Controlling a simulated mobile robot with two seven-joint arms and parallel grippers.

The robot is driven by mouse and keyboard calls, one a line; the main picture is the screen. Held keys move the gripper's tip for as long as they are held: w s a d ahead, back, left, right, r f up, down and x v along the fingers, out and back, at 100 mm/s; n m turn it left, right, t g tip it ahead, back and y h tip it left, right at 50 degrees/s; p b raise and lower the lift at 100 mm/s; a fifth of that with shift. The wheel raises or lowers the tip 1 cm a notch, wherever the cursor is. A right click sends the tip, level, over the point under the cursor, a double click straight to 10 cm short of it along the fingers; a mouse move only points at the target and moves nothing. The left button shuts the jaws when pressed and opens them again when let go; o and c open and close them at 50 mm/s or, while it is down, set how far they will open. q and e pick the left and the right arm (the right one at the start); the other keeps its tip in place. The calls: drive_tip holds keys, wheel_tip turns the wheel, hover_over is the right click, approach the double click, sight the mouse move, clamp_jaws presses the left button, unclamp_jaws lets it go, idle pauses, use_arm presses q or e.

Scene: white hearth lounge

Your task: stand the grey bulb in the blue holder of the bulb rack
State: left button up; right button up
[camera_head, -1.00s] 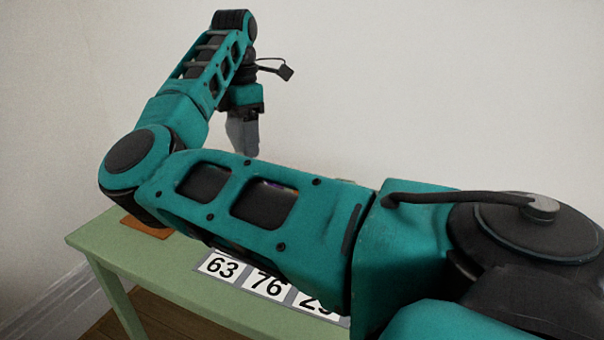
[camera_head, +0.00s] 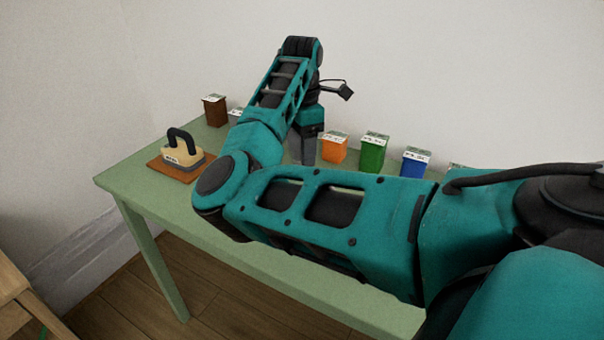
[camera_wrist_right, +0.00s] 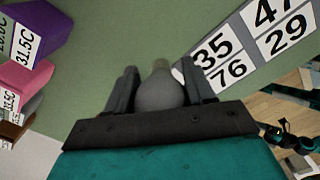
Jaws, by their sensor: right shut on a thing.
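The grey bulb (camera_wrist_right: 160,92) is between the two fingers of my right gripper (camera_wrist_right: 158,78) in the right wrist view, and the gripper is shut on it. In the head view my right gripper (camera_head: 303,150) points down above the back of the green table; the bulb does not show there. A blue block (camera_head: 414,163) with a white labelled top stands to the right of the gripper. I cannot tell whether it is the blue holder; no bulb rack shows clearly, and my arm hides much of the table. My left gripper is not in view.
Orange (camera_head: 334,148), green (camera_head: 373,152) and brown (camera_head: 214,110) labelled blocks stand along the back of the table (camera_head: 145,181). A black-handled block (camera_head: 182,155) sits at left. The wrist view shows purple (camera_wrist_right: 35,35) and pink (camera_wrist_right: 27,82) blocks and number cards (camera_wrist_right: 222,55).

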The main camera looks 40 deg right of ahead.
drive_tip(key=shift+f+b, duration=0.4)
drive_tip(key=shift+f, duration=2.55)
drive_tip(key=shift+f, duration=0.1)
drive_tip(key=o, duration=0.6)
drive_tip(key=shift+f, duration=0.1)
drive_tip(key=o, duration=0.4)
drive_tip(key=shift+o, duration=0.2)
